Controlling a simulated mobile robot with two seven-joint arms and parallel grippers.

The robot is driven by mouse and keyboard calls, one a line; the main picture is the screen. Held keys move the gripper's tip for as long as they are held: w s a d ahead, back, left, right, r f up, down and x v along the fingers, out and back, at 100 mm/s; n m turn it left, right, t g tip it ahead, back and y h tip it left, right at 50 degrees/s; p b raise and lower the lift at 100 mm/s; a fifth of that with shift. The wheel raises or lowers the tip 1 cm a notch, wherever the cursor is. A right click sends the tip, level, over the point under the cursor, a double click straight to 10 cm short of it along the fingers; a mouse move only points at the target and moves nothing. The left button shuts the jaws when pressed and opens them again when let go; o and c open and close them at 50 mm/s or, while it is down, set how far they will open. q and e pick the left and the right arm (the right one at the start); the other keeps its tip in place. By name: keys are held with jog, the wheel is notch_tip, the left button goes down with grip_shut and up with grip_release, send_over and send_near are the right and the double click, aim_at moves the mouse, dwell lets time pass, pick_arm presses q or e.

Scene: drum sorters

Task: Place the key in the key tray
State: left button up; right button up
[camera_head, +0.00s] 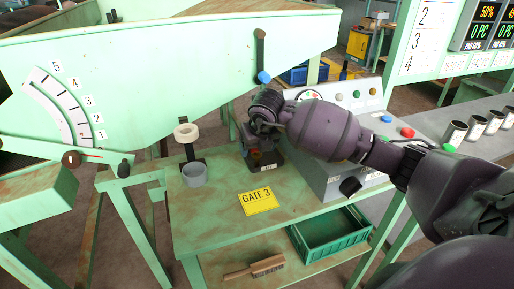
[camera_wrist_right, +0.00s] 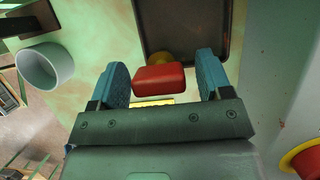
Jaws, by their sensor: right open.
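The key, a red block-like piece (camera_wrist_right: 159,79), shows in the right wrist view between the fingers of my right gripper (camera_wrist_right: 162,76), with a gap on each side. The blue-padded fingers are apart. The key tray, dark and shallow (camera_wrist_right: 215,28), lies just beyond the key; a small yellow part shows over it behind the red piece. I cannot tell whether the key rests in the tray. In the head view the tray (camera_head: 269,168) stands on the green table beside the grey console, partly hidden under my right gripper (camera_head: 256,147). My left gripper is out of view.
A grey cup (camera_head: 194,174) and a post with a pale ring (camera_head: 187,132) stand left of the tray. A yellow GATE 3 plate (camera_head: 258,200) lies in front. The console (camera_head: 335,182) is close on the right. A green crate (camera_head: 329,241) and brush (camera_head: 254,268) sit lower down.

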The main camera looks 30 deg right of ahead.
jog(key=v, duration=1.1)
jog(key=shift+s+r+p, duration=0.2)
jog(key=shift+r+p, duration=0.05)
jog(key=shift+p, duration=0.2)
jog(key=shift+a, duration=0.1)
